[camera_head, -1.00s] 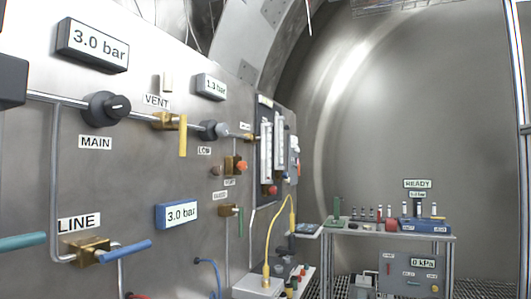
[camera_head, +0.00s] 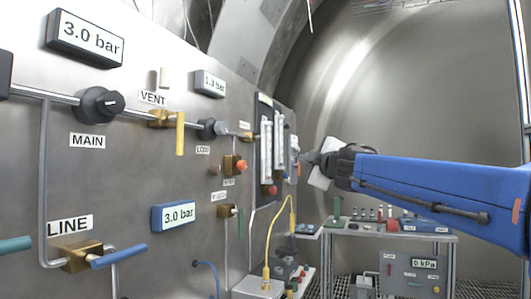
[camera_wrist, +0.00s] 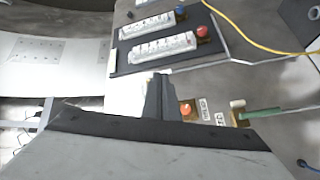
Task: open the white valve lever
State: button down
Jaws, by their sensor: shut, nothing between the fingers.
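No lever that I can clearly tell is the white valve lever shows. A small white fitting (camera_head: 294,144) sits at the panel's far edge, beside the flow meters; I cannot tell whether it is a lever. My gripper (camera_head: 304,158) is small in the head view, near that far edge; I cannot tell whether it touches anything. In the wrist view my gripper (camera_wrist: 160,88) is shut and empty, its dark fingers overlapping the panel below the flow meters. Other levers are yellow at VENT (camera_head: 180,134), blue at LINE (camera_head: 119,256) and green (camera_wrist: 259,113).
The steel panel carries the MAIN knob (camera_head: 101,104), pressure displays (camera_head: 180,216) and a red-knobbed valve (camera_wrist: 188,109). A yellow hose (camera_head: 267,240) loops in front of the panel. A bench (camera_head: 340,229) with small items stands at the back right, below my arm.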

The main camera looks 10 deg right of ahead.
jog(key=w+a+r+n+g+y, duration=0.2)
jog(key=w+a+n+y, duration=0.3)
jog(key=n, duration=0.3)
jog(key=shift+w+a+r, duration=0.5)
jog(key=shift+w+r, duration=0.15)
jog(key=shift+w, duration=0.25)
jog(key=shift+w, duration=0.1)
send_near(263, 150)
jog(key=w+a, duration=0.4)
jog(key=shift+w+d+f, duration=0.1)
jog(key=shift+w+d, duration=0.4)
jog(key=shift+w, duration=0.3)
